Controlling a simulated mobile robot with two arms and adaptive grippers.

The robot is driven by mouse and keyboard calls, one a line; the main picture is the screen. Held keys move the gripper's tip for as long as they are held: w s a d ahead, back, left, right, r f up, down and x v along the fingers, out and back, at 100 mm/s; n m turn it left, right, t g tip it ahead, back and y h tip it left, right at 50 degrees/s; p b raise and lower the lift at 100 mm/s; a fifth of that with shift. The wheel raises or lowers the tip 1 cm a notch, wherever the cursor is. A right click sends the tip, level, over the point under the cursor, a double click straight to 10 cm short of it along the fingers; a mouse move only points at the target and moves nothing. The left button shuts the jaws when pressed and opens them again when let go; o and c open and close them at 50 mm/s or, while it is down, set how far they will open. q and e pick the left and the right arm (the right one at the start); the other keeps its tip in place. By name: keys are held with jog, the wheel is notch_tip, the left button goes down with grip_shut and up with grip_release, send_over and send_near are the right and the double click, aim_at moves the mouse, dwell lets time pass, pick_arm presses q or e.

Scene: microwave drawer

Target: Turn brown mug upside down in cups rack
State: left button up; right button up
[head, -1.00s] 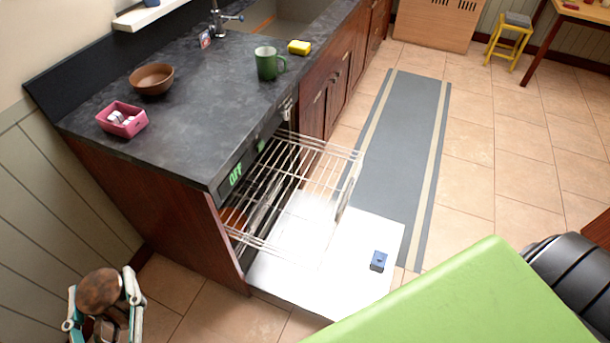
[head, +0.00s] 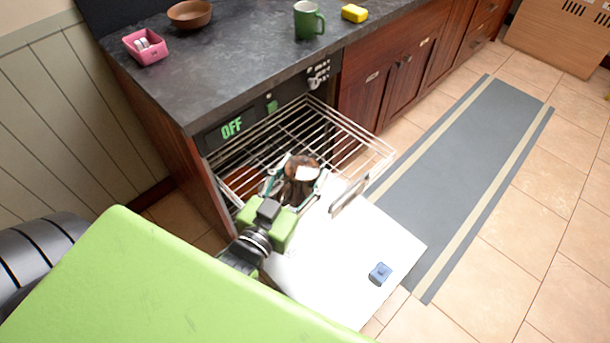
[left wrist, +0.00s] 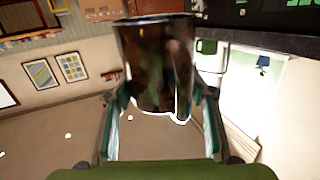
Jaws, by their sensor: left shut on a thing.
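The brown mug (head: 302,168) is dark and glossy, held over the wire rack (head: 345,139) of the open dishwasher. In the left wrist view the mug (left wrist: 158,62) fills the upper middle, between the fingers. My left gripper (head: 285,188) is shut on the mug, above the near part of the rack. The picture from that wrist appears inverted. A pale patch shows on the mug's upper side; I cannot tell for sure which way its opening faces, or whether it touches the wires. My right gripper is not in view.
The white dishwasher door (head: 385,238) lies open with a small blue block (head: 380,273) on it. On the counter (head: 215,72) stand a green mug (head: 308,20), a brown bowl (head: 190,13), a pink container (head: 145,46) and a yellow sponge (head: 354,13). The rack's right side looks empty.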

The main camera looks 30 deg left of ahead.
pick_arm(q)
jog(key=w+a+f+n+g+y+b, duration=0.1)
jog(key=w+a+f+b, duration=0.4)
jog(key=w+f+b, duration=0.3)
jog(key=w+a+f+n+y+b, duration=0.1)
jog(key=w+a+f+b, duration=0.4)
jog(key=f, duration=0.8)
jog(key=w+y+b, duration=0.1)
jog(key=w+b, duration=0.2)
jog(key=b, duration=0.1)
jog(key=shift+w+f+g, duration=0.25)
jog(key=shift+f+g, duration=0.05)
jog(key=shift+g, duration=0.1)
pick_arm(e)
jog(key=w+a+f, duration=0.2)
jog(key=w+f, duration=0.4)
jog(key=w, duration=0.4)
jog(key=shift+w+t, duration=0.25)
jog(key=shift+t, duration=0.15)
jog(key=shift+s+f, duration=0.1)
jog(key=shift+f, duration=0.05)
pick_arm(q)
jog(key=shift+f+b, duration=1.3)
jog(key=shift+f, duration=1.7)
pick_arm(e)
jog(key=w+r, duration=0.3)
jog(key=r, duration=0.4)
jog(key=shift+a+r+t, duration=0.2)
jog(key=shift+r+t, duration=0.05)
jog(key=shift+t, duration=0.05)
